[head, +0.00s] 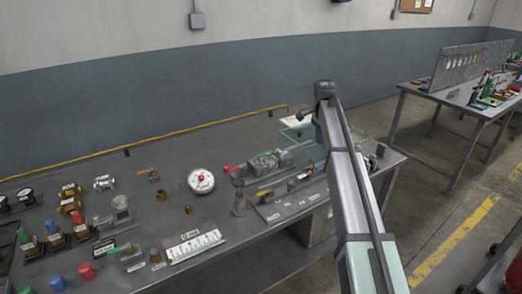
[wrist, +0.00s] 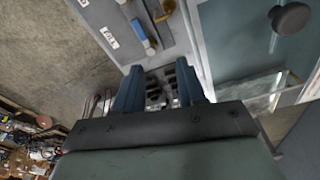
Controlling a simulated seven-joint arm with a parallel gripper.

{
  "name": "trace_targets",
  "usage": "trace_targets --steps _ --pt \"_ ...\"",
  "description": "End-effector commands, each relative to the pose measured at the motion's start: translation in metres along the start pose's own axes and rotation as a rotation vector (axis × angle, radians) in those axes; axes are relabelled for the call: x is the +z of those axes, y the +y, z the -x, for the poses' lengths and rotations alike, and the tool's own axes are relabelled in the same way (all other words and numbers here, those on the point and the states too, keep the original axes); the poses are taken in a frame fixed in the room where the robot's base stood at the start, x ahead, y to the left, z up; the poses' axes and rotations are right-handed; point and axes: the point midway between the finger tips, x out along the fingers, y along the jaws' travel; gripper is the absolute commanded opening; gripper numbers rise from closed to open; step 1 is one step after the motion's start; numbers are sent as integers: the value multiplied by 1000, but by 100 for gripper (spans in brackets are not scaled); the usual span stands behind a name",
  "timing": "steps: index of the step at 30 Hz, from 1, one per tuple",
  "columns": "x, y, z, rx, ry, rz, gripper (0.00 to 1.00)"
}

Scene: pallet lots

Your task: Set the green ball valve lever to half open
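A green lever (head: 107,250) shows at the front left of the bench in the head view, on a small grey valve body (head: 131,258). From here I cannot tell its exact angle. My gripper (wrist: 160,88) shows in the wrist view with its two blue-grey fingers apart and nothing held between them. A dark block with several openings is seen beyond the gap. In the head view my arm reaches over the right part of the bench, well to the right of the green lever, and its fingers are hard to make out. No green lever shows in the wrist view.
A labelled white strip (head: 194,245) lies at the front. Several fittings and coloured-capped parts crowd the left. A blue-handled part (wrist: 143,31) on a panel shows in the wrist view.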

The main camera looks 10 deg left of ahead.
Motion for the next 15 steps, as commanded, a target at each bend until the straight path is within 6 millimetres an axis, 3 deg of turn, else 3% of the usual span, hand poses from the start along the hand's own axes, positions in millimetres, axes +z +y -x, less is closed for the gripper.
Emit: trace_targets --steps 1,3,9,12,15 --pt "28 -21 18 -7 -14 32 40" --pt "63 -40 36 -12 -35 72 40" --pt "151 -75 83 -19 -84 167 40" --pt "180 -84 99 -22 -100 198 40" --pt "198 -88 108 -21 -109 216 40"
